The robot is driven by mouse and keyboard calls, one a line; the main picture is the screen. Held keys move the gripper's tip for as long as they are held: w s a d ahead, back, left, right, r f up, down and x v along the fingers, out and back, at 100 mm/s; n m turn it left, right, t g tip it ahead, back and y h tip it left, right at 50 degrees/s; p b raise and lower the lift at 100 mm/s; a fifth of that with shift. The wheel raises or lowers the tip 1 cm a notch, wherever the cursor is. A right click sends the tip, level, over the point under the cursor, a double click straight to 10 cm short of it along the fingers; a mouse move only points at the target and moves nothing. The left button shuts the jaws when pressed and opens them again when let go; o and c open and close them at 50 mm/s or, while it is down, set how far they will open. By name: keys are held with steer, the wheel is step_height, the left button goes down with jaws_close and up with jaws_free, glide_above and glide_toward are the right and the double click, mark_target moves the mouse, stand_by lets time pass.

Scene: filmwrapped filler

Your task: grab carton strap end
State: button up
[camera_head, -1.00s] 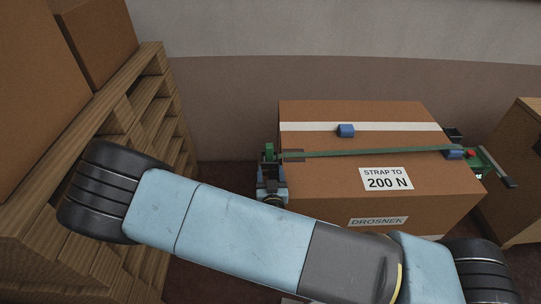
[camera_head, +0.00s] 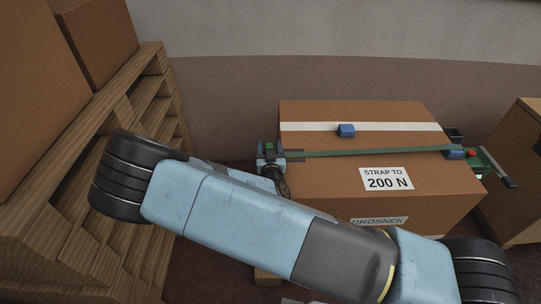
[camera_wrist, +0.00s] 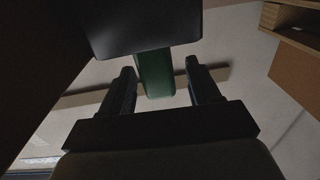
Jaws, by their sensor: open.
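The brown carton (camera_head: 340,187) stands right of centre in the head view, with a green strap (camera_head: 375,153) lying across its top. At the carton's left edge, my gripper (camera_head: 269,157) is beside a small green piece, apparently the strap end (camera_head: 268,147). In the wrist view, my gripper (camera_wrist: 160,68) is open. The green piece (camera_wrist: 154,78) hangs below a dark block (camera_wrist: 145,25) and lies between the two fingers, with gaps on both sides. Contact is not visible. My forearm covers the carton's lower front.
A blue block (camera_head: 346,131) sits on the carton's white tape. A green tool with a red part (camera_head: 471,155) and dark handle is at the strap's right end. Wooden shelving (camera_head: 150,110) with cartons stands left, another carton (camera_head: 522,170) right. A wall is behind.

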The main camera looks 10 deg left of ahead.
steer(key=shift+x, duration=1.05)
steer(key=shift+c, duration=0.3)
steer(key=c, duration=1.1)
steer(key=shift+r, duration=0.1)
